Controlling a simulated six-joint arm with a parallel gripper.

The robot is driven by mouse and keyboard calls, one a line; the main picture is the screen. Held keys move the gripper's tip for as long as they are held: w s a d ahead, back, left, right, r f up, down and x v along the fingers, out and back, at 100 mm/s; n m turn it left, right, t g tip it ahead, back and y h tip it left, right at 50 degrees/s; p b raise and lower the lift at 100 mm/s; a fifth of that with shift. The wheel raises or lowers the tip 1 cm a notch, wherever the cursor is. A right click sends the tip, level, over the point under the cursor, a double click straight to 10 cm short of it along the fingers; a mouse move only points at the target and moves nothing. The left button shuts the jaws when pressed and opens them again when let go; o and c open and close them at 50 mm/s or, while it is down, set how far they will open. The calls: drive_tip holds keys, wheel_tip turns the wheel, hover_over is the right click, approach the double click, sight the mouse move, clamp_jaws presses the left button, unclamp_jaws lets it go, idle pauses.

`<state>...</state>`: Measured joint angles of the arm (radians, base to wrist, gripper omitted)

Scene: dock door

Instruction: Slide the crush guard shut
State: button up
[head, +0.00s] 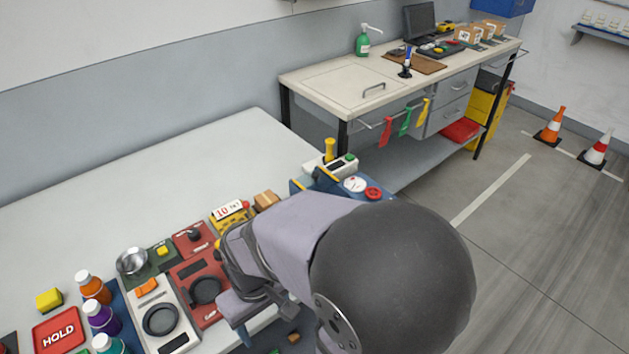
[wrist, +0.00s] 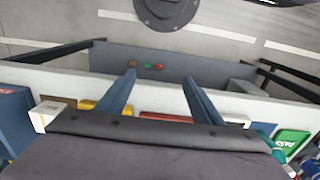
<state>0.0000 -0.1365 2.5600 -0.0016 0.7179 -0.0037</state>
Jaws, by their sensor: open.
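I cannot tell for sure which part is the crush guard. A red panel (head: 184,272) with a black round part (head: 205,291) stands at the table's front, partly hidden by my arm. A white panel (head: 179,344) with a black ring and an orange switch (head: 147,287) is just left of it. My gripper (wrist: 159,76) is open, with its two blue-grey fingers apart and nothing seen between them. In the head view my gripper (head: 240,308) is at the right side of the red panel, its fingertips mostly hidden by my arm.
Bottles (head: 94,287), a red HOLD sign (head: 60,330) and a metal bowl (head: 132,261) stand to the left. A yellow counter block (head: 231,213) and a blue box with a red button (head: 373,193) are behind my arm. The table's rear (head: 150,180) is clear.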

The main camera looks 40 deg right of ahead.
drive_tip(key=c, duration=0.5)
drive_tip(key=shift+w+a+r+p, duration=0.1)
drive_tip(key=shift+w+r+p, duration=0.05)
drive_tip(key=shift+r+p, duration=0.15)
drive_tip(key=shift+c, duration=0.8)
drive_tip(key=w+a+r+m+t+y+p, duration=0.1)
drive_tip(key=w+a+r+m+t+p, duration=0.15)
drive_tip(key=w+r+p, duration=0.55)
drive_tip(key=w+a+r+m+t+y+p, duration=0.1)
drive_tip(key=w+a+r+m+y+p, duration=0.15)
drive_tip(key=w+r+p, duration=0.5)
drive_tip(key=w+d+f+m+t+h+b, duration=0.25)
drive_tip(key=w+d+h, duration=0.3)
drive_tip(key=d, duration=0.35)
drive_tip(key=w+d+f+m+t+h+b, duration=0.15)
drive_tip(key=w+d+m+h, duration=0.25)
drive_tip(key=w+d, duration=0.45)
drive_tip(key=s+d+f+m+g+h+b, duration=0.2)
drive_tip(key=s+d+h, duration=0.4)
drive_tip(key=s+d, duration=0.3)
drive_tip(key=shift+s+d+f+h+b, duration=0.35)
drive_tip(key=shift+d+f+b, duration=0.2)
drive_tip(key=shift+d, duration=0.65)
